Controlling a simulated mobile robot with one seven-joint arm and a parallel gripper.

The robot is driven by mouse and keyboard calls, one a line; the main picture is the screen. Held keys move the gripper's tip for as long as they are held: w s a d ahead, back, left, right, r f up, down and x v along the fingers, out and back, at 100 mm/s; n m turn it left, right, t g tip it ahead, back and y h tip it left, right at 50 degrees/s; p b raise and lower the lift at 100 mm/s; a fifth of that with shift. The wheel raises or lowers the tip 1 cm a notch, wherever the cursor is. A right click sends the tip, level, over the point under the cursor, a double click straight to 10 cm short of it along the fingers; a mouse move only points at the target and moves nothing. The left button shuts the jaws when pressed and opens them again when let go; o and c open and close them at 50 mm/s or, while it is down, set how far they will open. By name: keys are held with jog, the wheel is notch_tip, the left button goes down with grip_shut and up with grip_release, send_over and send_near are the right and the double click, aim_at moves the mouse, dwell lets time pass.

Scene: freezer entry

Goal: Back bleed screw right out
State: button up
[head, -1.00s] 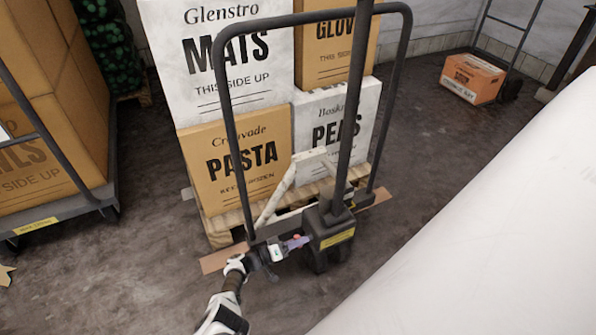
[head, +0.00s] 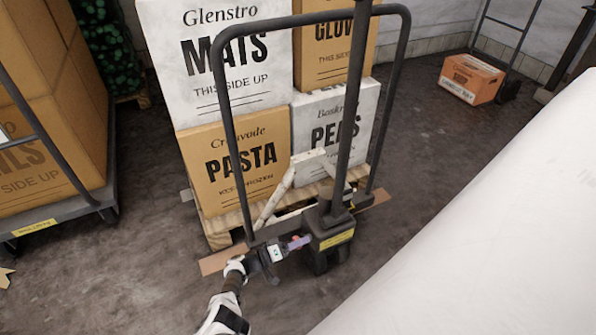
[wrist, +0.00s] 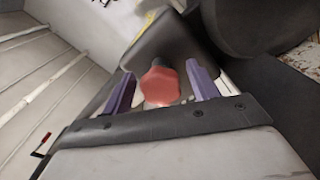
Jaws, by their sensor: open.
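The bleed screw has a red lobed head (wrist: 160,84), which shows in the wrist view on the dark pump housing. My gripper (wrist: 162,90) is open, with one purple finger on each side of the red head and a visible gap on both sides. In the head view my gripper (head: 302,242) reaches the left side of the pump block (head: 328,228) at the foot of the pallet jack's handle. The screw is too small to make out clearly there. The screw's threads are hidden.
The pallet jack's dark handle frame (head: 232,140) rises in front of stacked boxes, including a pasta box (head: 238,165), on a wooden pallet (head: 222,225). A loaded trolley (head: 60,212) stands at left. An orange crate (head: 472,80) lies at back right. The floor between is clear.

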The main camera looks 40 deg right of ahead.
jog(key=shift+a, duration=0.15)
jog(key=v, duration=1.3)
jog(key=shift+a+p, duration=0.3)
jog(key=shift+p, duration=0.05)
